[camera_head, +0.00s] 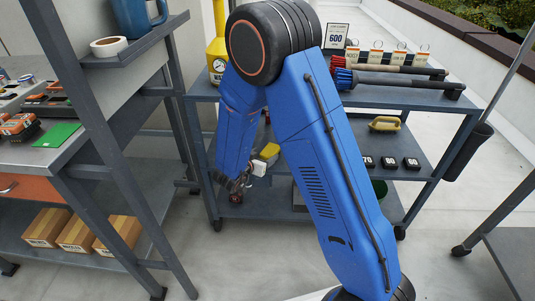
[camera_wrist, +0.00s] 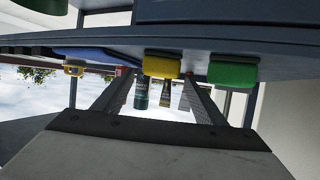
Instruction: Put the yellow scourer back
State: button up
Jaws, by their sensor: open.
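In the wrist view, which appears upside down, a yellow scourer-like block (camera_wrist: 163,66) sits at a shelf edge, ahead of and roughly between my fingertips. My gripper (camera_wrist: 158,82) is open, with nothing held between its grey fingers. A green block (camera_wrist: 233,72) sits beside the yellow one. In the head view, a yellow block (camera_head: 269,152) shows near my wrist at the left of the cart. Another yellow thing (camera_head: 385,123) lies on the cart's middle shelf. I cannot tell which matches the wrist view. My arm hides part of the cart.
A dark bottle (camera_wrist: 141,94) and a yellow-labelled one (camera_wrist: 165,94) stand beyond my fingers. The cart's top shelf (camera_head: 405,97) holds blue- and red-ended tools. A workbench (camera_head: 75,152) stands at left, with cartons (camera_head: 76,233) below. A dark bin (camera_head: 467,152) hangs at right.

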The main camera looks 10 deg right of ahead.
jog(key=v, duration=0.7)
notch_tip(320, 180, up, 11)
jog(key=w+a+n+t+y, duration=0.1)
jog(key=w+a+n+y, duration=0.1)
jog(key=y, duration=0.6)
jog(key=s+d+r+n+g+y, duration=0.1)
jog(key=s+r+n+y, duration=0.25)
jog(key=s+r, duration=0.4)
jog(key=s+d+r+n+g, duration=0.1)
jog(key=s+d, duration=0.4)
jog(key=s, duration=0.5)
jog(key=s+d+r+g+h, duration=0.1)
jog(key=s+d+g, duration=0.1)
jog(key=s+d, duration=0.3)
jog(key=s+d+n+g+h, duration=0.1)
jog(key=s+d, duration=0.4)
jog(key=s, duration=0.9)
jog(key=shift+s+d+r+n+g, duration=0.3)
jog(key=shift+d+r+n+g, duration=0.1)
jog(key=shift+g, duration=0.3)
jog(key=shift+h, duration=0.25)
